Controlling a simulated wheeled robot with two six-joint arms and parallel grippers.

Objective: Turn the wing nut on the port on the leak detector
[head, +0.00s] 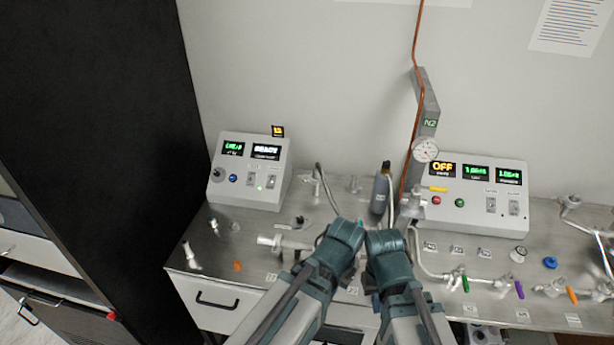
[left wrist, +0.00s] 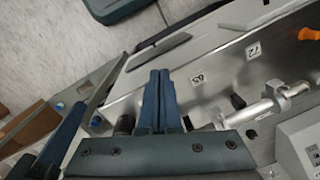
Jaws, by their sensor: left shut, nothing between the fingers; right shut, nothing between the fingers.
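The leak detector appears to be the grey box with the READY display (head: 250,170) at the left of the bench in the head view. A metal port fitting (head: 283,244) lies in front of it, left of my grippers. In the left wrist view a metal fitting with a clamp (left wrist: 272,102) shows at the right; its wing nut is too small to make out. My left gripper (left wrist: 159,75) is shut and empty, apart from that fitting. In the head view my left gripper (head: 345,236) and right gripper (head: 385,243) are side by side over the bench, fingertips mostly hidden. The right is shut and empty.
A second control box with an OFF display (head: 474,192) stands at the right. A dark cylinder (head: 380,190) and a gauge (head: 425,149) stand between the boxes. Loose fittings and an orange part (head: 238,265) lie on the left. Valves with coloured handles line the right front.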

